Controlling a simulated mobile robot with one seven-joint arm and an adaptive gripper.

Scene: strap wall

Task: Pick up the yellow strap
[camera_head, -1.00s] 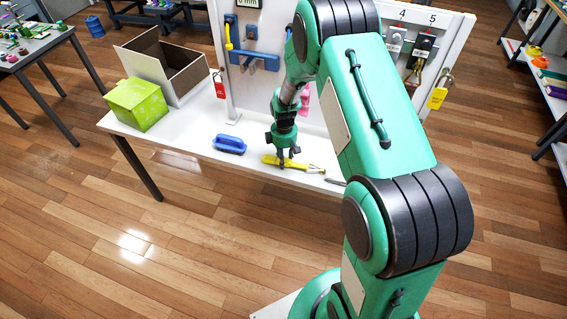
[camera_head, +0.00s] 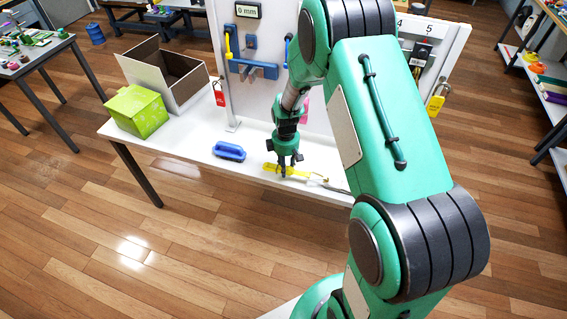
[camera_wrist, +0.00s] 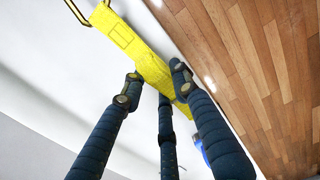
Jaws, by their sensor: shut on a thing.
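The yellow strap (camera_head: 300,173) is at the front edge of the white table, with a metal hook at its right end. In the wrist view the strap (camera_wrist: 120,33) runs diagonally from the metal loop at the upper left down to between my fingers. My gripper (camera_head: 285,170) points down at the strap and is shut on it. In the wrist view the fingers of my gripper (camera_wrist: 155,88) press on both sides of the yellow strap, and part of it is hidden behind them. I cannot tell whether the strap is clear of the table.
A blue handled block (camera_head: 229,151) lies left of the strap on the white table (camera_head: 190,150). A green box (camera_head: 137,111) and an open carton (camera_head: 165,72) stand at the table's left end. The panel (camera_head: 255,105) with tags and hooks rises behind my gripper.

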